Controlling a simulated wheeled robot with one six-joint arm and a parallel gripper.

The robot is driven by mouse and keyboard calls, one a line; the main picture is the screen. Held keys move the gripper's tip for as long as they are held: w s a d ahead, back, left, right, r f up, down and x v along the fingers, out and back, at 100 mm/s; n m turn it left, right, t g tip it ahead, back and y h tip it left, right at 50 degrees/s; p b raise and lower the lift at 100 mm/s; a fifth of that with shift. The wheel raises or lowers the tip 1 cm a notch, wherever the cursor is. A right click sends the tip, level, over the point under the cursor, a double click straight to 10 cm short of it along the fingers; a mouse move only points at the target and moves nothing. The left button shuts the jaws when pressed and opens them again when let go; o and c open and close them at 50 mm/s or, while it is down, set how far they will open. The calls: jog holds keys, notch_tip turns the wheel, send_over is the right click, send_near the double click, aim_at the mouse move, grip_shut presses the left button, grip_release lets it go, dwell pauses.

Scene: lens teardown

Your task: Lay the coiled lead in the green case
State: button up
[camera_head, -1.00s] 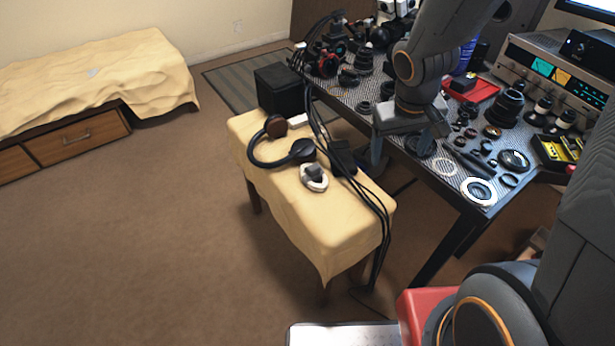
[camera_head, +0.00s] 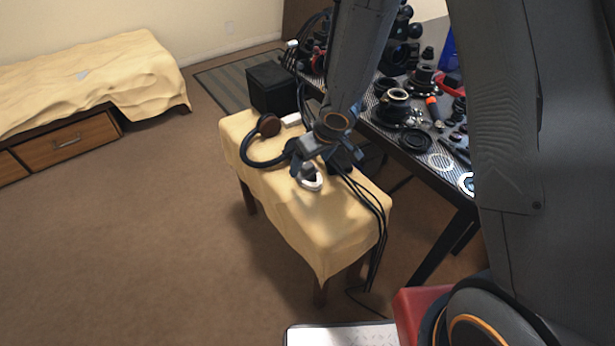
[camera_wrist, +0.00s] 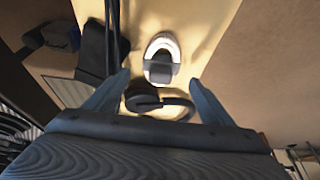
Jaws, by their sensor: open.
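The coiled lead (camera_head: 312,184), a white oval coil with a dark grey piece across its middle, lies on the cloth-covered bench. It also shows in the wrist view (camera_wrist: 163,42), ahead of and between my fingertips. My gripper (camera_head: 318,166) is above the bench over the coil and partly hides it in the head view. In the wrist view my gripper (camera_wrist: 160,77) has its two fingers spread wide with nothing between them. I do not make out a green case in either current view.
Headphones (camera_head: 262,158) lie on the bench beside the coil, left of it in the head view. Black cables (camera_head: 372,205) hang over the bench's right side. A black box (camera_head: 272,88) stands behind. The crowded worktable (camera_head: 432,180) is at right. Carpet at left is clear.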

aim_at(309, 166)
jog(key=b+x, duration=0.2)
jog(key=x, duration=0.2)
jog(key=shift+f, duration=0.25)
jog(key=shift+c, duration=0.6)
jog(key=c, duration=1.2)
jog(key=shift+r, duration=0.2)
jog(key=shift+s+d, duration=0.1)
